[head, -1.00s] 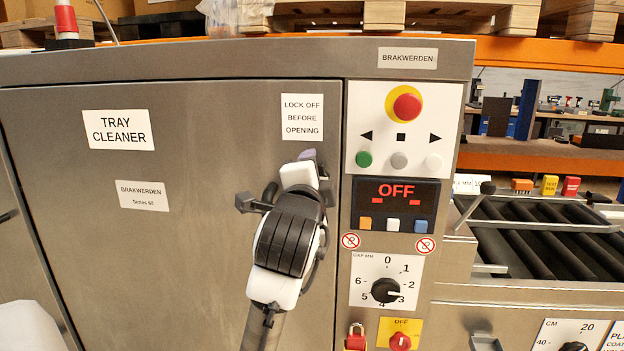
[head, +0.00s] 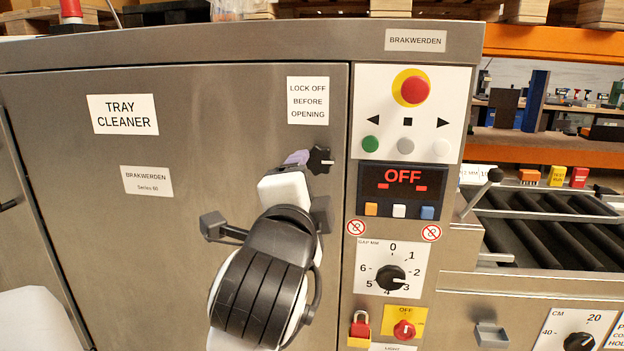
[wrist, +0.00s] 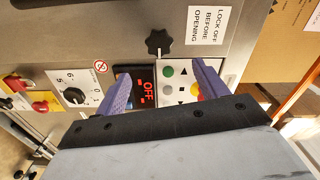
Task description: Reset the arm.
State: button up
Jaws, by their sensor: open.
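My gripper (wrist: 162,70) is open and empty, its two purple fingers spread apart in the wrist view. In the head view my gripper (head: 298,158) is mostly hidden behind my wrist, with a little purple showing. It is in front of the tray cleaner's steel door (head: 215,105). A black star knob (head: 320,160) on the door shows just right of it. The knob also shows in the wrist view (wrist: 160,43), beyond the fingers and apart from them.
Right of the door is a control panel with a red emergency button (head: 411,90), an OFF display (head: 402,189), a gap dial (head: 390,278), a red switch (head: 404,330) and a red padlock (head: 360,328). A roller conveyor (head: 550,235) stands further right.

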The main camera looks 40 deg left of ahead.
jog(key=shift+v, duration=1.1)
jog(key=shift+r, duration=0.1)
